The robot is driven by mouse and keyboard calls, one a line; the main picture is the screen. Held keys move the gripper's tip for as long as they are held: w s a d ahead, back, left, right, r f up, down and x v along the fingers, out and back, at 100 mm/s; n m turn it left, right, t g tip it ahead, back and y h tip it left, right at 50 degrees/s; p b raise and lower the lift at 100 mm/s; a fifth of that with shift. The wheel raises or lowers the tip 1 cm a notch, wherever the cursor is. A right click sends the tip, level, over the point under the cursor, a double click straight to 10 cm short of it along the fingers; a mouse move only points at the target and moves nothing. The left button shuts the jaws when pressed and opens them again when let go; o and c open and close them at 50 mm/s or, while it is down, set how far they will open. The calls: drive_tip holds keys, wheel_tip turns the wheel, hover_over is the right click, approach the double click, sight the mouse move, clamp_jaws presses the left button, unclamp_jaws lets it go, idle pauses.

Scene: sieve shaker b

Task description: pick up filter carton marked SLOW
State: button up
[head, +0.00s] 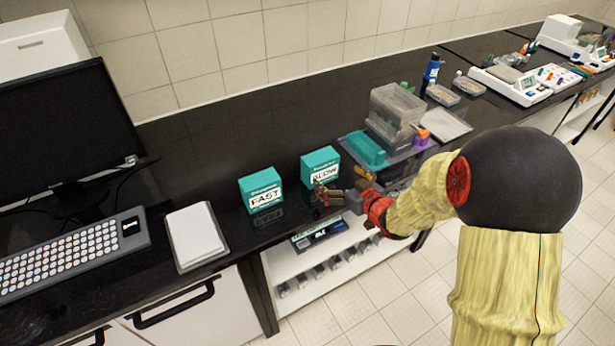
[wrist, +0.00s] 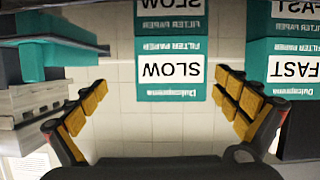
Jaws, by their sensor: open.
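The SLOW filter carton (head: 320,160) is a teal box with a white label, upright on the dark bench. My gripper (head: 329,192) is open in front of it and hides a lower part of its front. In the wrist view, which is upside down, the SLOW carton (wrist: 170,72) shows between the two spread yellow-padded fingers of my gripper (wrist: 162,85). It appears ahead of the fingertips; I cannot tell the exact gap. The similar FAST carton (head: 262,190) stands to its left, and shows at the right in the wrist view (wrist: 293,70).
A tray (head: 425,149) with a teal box (head: 367,150) and clear containers (head: 396,107) stands to the right. A white pad (head: 195,236), keyboard (head: 72,255) and monitor (head: 65,130) are left. The glossy bench mirrors the cartons. A shelf with small items (head: 330,262) lies below.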

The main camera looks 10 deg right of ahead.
sight(320, 170)
drive_tip(key=shift+s+a+f, duration=0.1)
drive_tip(key=shift+a+f, duration=0.35)
drive_tip(key=shift+f, duration=0.05)
drive_tip(key=shift+a+f+y, duration=0.1)
drive_tip(key=shift+a+y, duration=0.1)
drive_tip(key=shift+y, duration=0.1)
drive_tip(key=b+x, duration=0.1)
drive_tip(key=x, duration=0.1)
drive_tip(key=b+x, duration=0.1)
drive_tip(key=x, duration=0.2)
drive_tip(key=b+x, duration=0.1)
drive_tip(key=x, duration=0.1)
drive_tip(key=shift+w+a, duration=0.2)
drive_tip(key=shift+w, duration=0.2)
drive_tip(key=shift+r, duration=0.3)
drive_tip(key=shift+c, duration=0.7)
drive_tip(key=c, duration=1.1)
